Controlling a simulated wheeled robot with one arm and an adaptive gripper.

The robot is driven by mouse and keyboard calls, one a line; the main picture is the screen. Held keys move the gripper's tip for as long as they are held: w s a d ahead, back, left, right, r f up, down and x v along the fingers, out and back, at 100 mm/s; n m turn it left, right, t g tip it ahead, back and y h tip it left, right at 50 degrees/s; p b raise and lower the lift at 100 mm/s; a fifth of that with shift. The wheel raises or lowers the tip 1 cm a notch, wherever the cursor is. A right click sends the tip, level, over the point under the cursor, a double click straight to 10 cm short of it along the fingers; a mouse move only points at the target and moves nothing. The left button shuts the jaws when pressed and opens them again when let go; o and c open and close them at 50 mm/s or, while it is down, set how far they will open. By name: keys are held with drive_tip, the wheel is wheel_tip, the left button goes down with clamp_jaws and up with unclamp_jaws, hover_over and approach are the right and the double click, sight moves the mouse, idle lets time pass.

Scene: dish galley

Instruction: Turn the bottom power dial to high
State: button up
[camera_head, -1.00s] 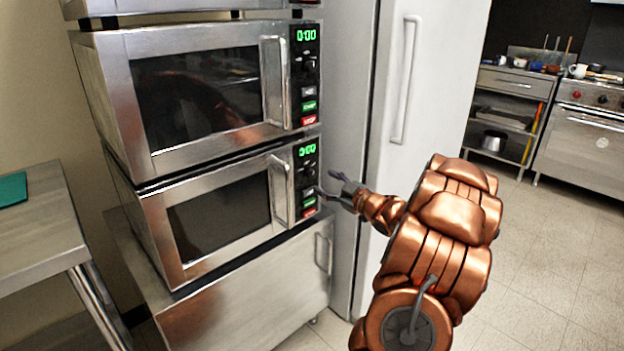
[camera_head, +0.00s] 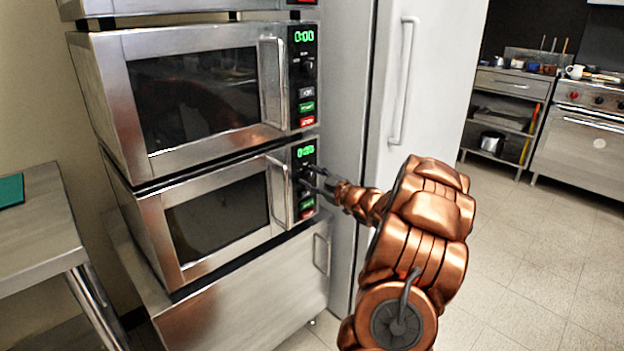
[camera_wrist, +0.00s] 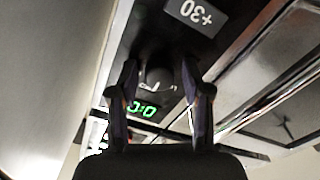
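The bottom microwave (camera_head: 217,213) has a control panel on its right side with a lit green display (camera_head: 305,152). Its dark round power dial (camera_wrist: 158,77) has a light mark and shows in the wrist view, which sees the panel upside down. My gripper (camera_wrist: 157,68) is open, with one finger on each side of the dial. I cannot tell whether the fingers touch it. In the head view my gripper (camera_head: 308,180) is at the panel below the display and covers the dial area.
A second microwave (camera_head: 195,97) is stacked above, with its own dial and door handle. The lower door handle (camera_head: 279,193) stands out left of my gripper. A white fridge door (camera_head: 425,90) rises at the right. A steel table (camera_head: 40,240) stands at the left. Open floor lies at the right.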

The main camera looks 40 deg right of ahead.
clamp_jaws()
drive_tip(key=shift+r+p, duration=0.1)
drive_tip(key=shift+p, duration=0.5)
drive_tip(key=shift+r+m+p, duration=0.1)
drive_tip(key=shift+m+p, duration=0.6)
drive_tip(key=shift+p, duration=0.25)
drive_tip(key=m+p, duration=0.3)
drive_tip(key=p, duration=0.2)
drive_tip(key=shift+r, duration=0.15)
drive_tip(key=m+p, duration=0.2)
drive_tip(key=p, duration=0.2)
drive_tip(key=shift+m, duration=0.3)
drive_tip(key=m+p, duration=0.1)
drive_tip(key=p, duration=0.1)
drive_tip(key=m+p, duration=0.1)
drive_tip(key=m, duration=0.1)
drive_tip(key=m+p, duration=0.1)
drive_tip(key=p, duration=0.1)
drive_tip(key=shift+a+f+m+p, duration=0.1)
drive_tip(key=shift+f+m+p, duration=0.2)
drive_tip(key=shift+m+p, duration=0.1)
